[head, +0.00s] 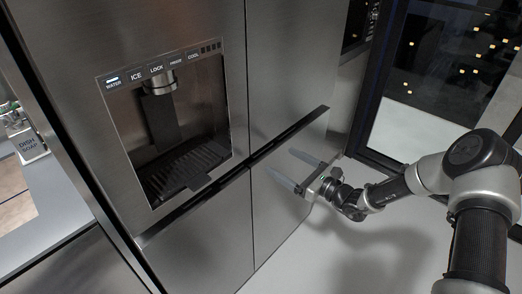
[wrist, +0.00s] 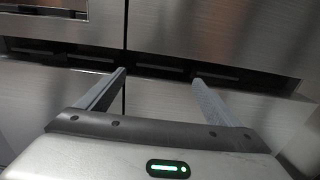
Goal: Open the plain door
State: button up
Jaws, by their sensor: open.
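The plain door (head: 292,70) is the upper right steel door of the fridge, beside the door with the dispenser (head: 170,125). It looks shut, flush with its neighbour. In the wrist view the plain door (wrist: 225,35) fills the upper right, with a dark recess (wrist: 240,78) along its lower edge. My gripper (head: 279,161) is open and empty, in front of the lower right door (head: 290,205), just below the recess. In the wrist view the two fingers of my gripper (wrist: 159,74) point at the recess; whether they touch anything cannot be told.
A lower left door (head: 205,245) is beside the lower right one. A counter (head: 45,205) with a dish soap holder (head: 30,145) is at the far left. A dark-framed window (head: 435,75) is at the right. Pale floor (head: 330,260) is open below my arm.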

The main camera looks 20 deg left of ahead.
aim_at(264, 150)
jog(key=b+x, duration=0.1)
jog(key=x, duration=0.9)
jog(key=shift+w+a, duration=0.15)
jog(key=shift+a, duration=0.25)
jog(key=c, duration=1.2)
jog(key=shift+d, duration=0.15)
